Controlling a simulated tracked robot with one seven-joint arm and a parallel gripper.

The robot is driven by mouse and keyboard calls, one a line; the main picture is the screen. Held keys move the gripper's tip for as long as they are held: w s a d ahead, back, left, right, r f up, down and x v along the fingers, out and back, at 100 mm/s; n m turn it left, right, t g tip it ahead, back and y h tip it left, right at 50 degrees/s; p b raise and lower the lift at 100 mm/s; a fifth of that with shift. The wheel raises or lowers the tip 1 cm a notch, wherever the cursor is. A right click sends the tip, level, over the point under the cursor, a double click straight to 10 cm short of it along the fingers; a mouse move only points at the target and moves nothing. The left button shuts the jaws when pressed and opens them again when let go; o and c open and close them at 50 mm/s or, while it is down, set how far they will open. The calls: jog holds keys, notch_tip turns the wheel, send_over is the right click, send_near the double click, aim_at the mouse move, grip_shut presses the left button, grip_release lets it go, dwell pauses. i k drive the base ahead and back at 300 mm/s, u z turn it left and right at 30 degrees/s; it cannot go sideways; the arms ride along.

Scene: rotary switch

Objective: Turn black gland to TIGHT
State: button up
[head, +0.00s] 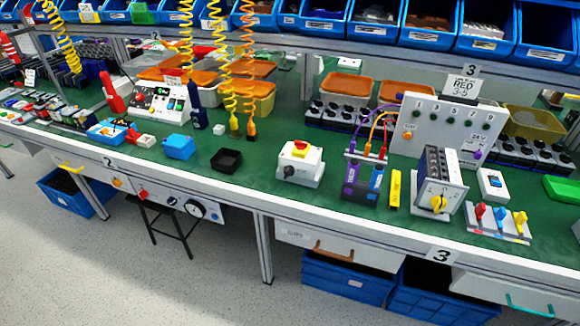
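A white box (311,165) with a red button on a yellow top (300,147) stands on the green bench top near its front edge, in the middle of the head view. A small round black part (289,171) on the lower left of its front looks like the black gland. It is too small to tell its turn position, and I cannot read a TIGHT mark. My gripper is not in view.
A black open tray (227,160) and a blue box (179,147) stand to the left. A blue-and-purple unit (362,182) with cables, a yellow bar (395,189) and a yellow-knobbed switch unit (438,180) stand to the right. Coiled cords (228,70) hang behind.

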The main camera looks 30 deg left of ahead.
aim_at(289, 169)
jog(key=u, duration=1.55)
jog(key=k, duration=0.95)
jog(key=i, duration=0.95)
jog(key=z, duration=0.05)
